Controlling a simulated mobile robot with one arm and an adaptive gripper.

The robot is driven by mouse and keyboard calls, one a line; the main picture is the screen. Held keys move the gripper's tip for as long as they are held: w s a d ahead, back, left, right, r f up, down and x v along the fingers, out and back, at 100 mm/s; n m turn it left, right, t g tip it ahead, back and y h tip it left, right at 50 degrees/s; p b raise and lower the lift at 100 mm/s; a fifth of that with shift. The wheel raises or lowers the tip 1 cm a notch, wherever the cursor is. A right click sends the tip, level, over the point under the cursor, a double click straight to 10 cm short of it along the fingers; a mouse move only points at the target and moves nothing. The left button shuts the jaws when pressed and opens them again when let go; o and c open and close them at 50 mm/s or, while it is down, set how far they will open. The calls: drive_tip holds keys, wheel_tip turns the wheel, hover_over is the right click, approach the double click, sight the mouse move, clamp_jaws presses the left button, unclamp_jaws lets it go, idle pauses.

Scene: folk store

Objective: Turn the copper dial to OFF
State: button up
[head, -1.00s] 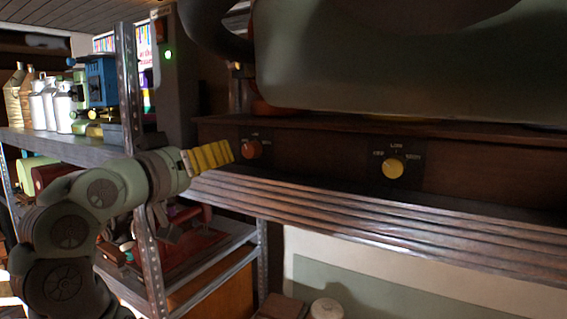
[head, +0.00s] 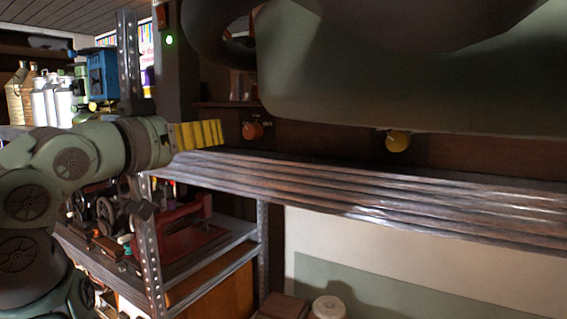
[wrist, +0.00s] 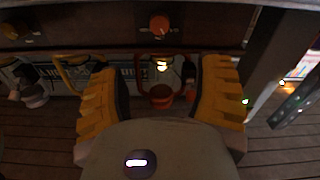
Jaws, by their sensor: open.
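The copper dial (head: 252,130) is a round orange-brown knob on the dark wooden panel below a large green body. In the wrist view the copper dial (wrist: 159,25) shows near the top centre, ahead of and between the finger lines. Its markings are too dark or hidden to read, so I cannot tell its setting. My gripper (head: 212,133) has yellow ribbed fingers pointing right, just left of the dial and apart from it. In the wrist view my gripper (wrist: 158,75) is wide open with nothing between the fingers.
A yellow dial (head: 398,141) sits further right on the same panel. A ridged wooden ledge (head: 350,188) runs beneath both dials. The large green body (head: 400,80) overhangs them. A metal shelf post (head: 150,240) and a box with a green light (head: 169,40) stand left.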

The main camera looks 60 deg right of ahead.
drive_tip(key=d+m+p, duration=0.1)
drive_tip(key=d+p, duration=0.2)
drive_tip(key=d, duration=0.1)
drive_tip(key=d+m+p, duration=0.1)
drive_tip(key=d+p, duration=0.7)
drive_tip(key=shift+w+d+m+t, duration=0.3)
drive_tip(key=shift+w+d+m, duration=0.05)
drive_tip(key=shift+w+m, duration=0.05)
drive_tip(key=shift+d+f+p, duration=0.15)
drive_tip(key=shift+d+p, duration=0.25)
drive_tip(key=shift+d, duration=0.1)
drive_tip(key=shift+w, duration=0.1)
clamp_jaws()
idle(0.6)
drive_tip(key=shift+f+b, duration=0.2)
drive_tip(key=shift+b, duration=0.9)
